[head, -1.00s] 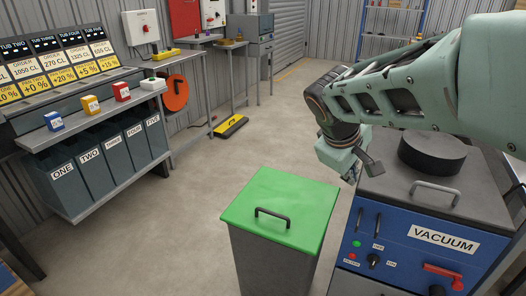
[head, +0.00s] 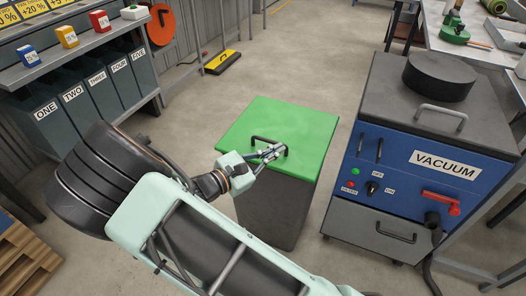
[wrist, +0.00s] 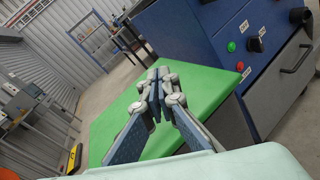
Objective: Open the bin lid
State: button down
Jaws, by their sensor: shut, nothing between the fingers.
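The bin (head: 280,215) is a dark grey box with a flat green lid (head: 308,122), which lies closed on top. A black bar handle (head: 258,138) stands on the lid. My gripper (head: 272,152) is at the handle, on its near side, with the fingertips overlapping the bar in the head view. In the wrist view my gripper (wrist: 157,92) has its fingertips together over the green lid (wrist: 205,85), with nothing between them. The handle is hidden behind the fingers there, so I cannot tell whether they touch it.
The blue and grey vacuum machine (head: 410,165) stands close to the right of the bin. A shelf unit with several labelled tubs (head: 90,105) is at the left. A yellow and black floor piece (head: 222,62) lies behind. The floor between shelf and bin is clear.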

jog(key=s+a+f+n+t+y+b, duration=0.1)
jog(key=a+f+n+t+y+b, duration=0.1)
jog(key=a+f+n+t+y, duration=0.5)
jog(key=w, duration=0.3)
jog(key=w+d+f+n+h, duration=0.1)
jog(key=w, duration=0.1)
jog(key=w+d+n+h+b, duration=0.1)
jog(key=w, duration=0.2)
jog(key=shift+w+d+f, duration=0.15)
jog(key=shift+w+d, duration=0.05)
jog(key=shift+w, duration=0.1)
